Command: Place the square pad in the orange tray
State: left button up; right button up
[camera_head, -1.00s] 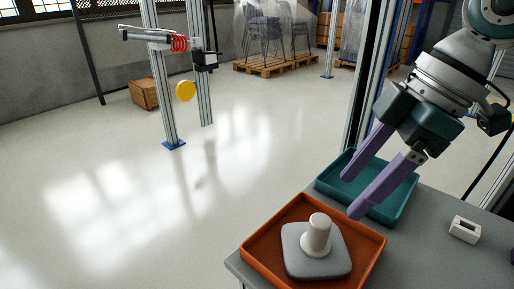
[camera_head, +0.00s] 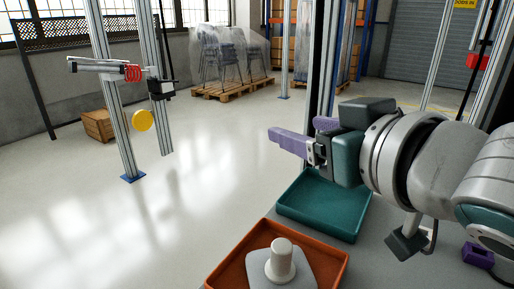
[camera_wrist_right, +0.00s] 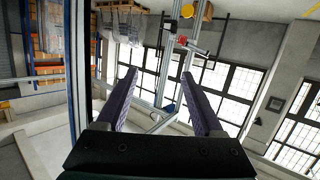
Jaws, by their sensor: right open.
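The square pad (camera_head: 300,272) is grey with a pale upright knob (camera_head: 281,258) on top. It lies inside the orange tray (camera_head: 334,256) at the bottom of the head view, cut off by the lower edge. My right gripper (camera_head: 294,132) is above and beyond the tray, pointing left in the head view, with purple fingers. It is apart from the pad and empty. The right wrist view shows its two fingers (camera_wrist_right: 158,95) spread with nothing between them. My left gripper is in neither view.
A teal tray (camera_head: 325,205) sits behind the orange tray on the grey table, below my right gripper. A purple block (camera_head: 478,255) lies at the right. The floor between is clear.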

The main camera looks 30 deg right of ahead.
jog(key=s+a+f+n+g+y, duration=0.2)
jog(key=s+a+f+g, duration=0.2)
jog(key=s+f+g, duration=0.4)
jog(key=s+a+f+n+g+y, duration=0.25)
jog(key=s+f, duration=0.35)
jog(key=s, duration=0.4)
notch_tip(320, 180, up, 51)
jog(key=p, duration=5.1)
jog(key=shift+w+a+r+m+g+h+p, duration=0.25)
jog(key=shift+w+m+g+h+p, duration=0.1)
jog(key=shift+m+h+p, duration=0.1)
